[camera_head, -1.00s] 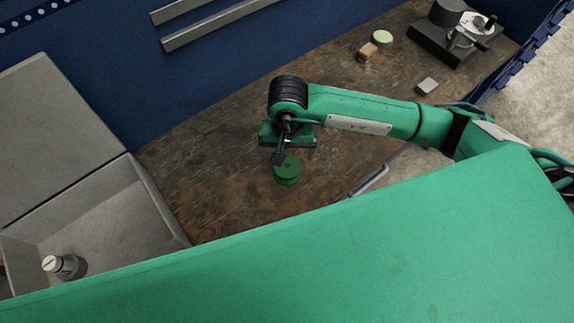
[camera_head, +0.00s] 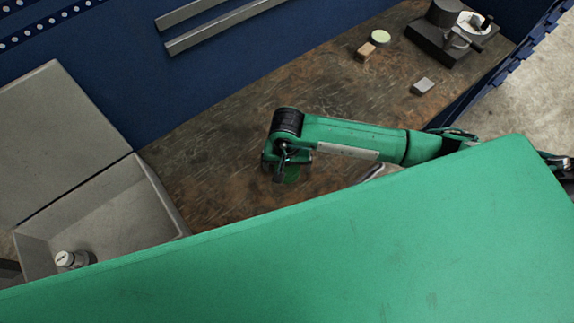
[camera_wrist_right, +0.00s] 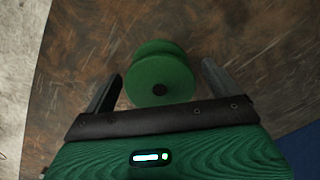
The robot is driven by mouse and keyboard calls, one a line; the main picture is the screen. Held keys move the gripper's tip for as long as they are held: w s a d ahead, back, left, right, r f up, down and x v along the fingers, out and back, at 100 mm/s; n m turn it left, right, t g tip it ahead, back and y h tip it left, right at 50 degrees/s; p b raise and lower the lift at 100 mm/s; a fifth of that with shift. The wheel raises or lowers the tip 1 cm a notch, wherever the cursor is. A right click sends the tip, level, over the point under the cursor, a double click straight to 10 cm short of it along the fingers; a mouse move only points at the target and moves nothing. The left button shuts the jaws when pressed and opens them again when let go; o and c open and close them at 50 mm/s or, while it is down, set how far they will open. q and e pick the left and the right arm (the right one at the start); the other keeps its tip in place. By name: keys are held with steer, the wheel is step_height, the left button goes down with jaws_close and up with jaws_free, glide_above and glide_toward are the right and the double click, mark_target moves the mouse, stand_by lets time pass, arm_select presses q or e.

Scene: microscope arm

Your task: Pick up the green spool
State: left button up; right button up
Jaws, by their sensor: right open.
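The green spool (camera_wrist_right: 160,75) lies on the brown worktop in the right wrist view, with a dark hole at its centre. It sits between the two fingers of my right gripper (camera_wrist_right: 160,82), which is open, with a gap on each side. In the head view my right gripper (camera_head: 279,176) points down over the spool (camera_head: 292,174), and most of the spool is hidden behind it. I cannot tell the exact height of the fingers above the worktop. My left gripper is not in view.
A small brown block (camera_head: 365,52), a pale round disc (camera_head: 380,37), a grey block (camera_head: 422,86) and a dark instrument base (camera_head: 430,38) stand at the back right. The worktop (camera_head: 230,140) around the spool is clear.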

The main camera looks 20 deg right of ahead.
steer(key=c, duration=1.1)
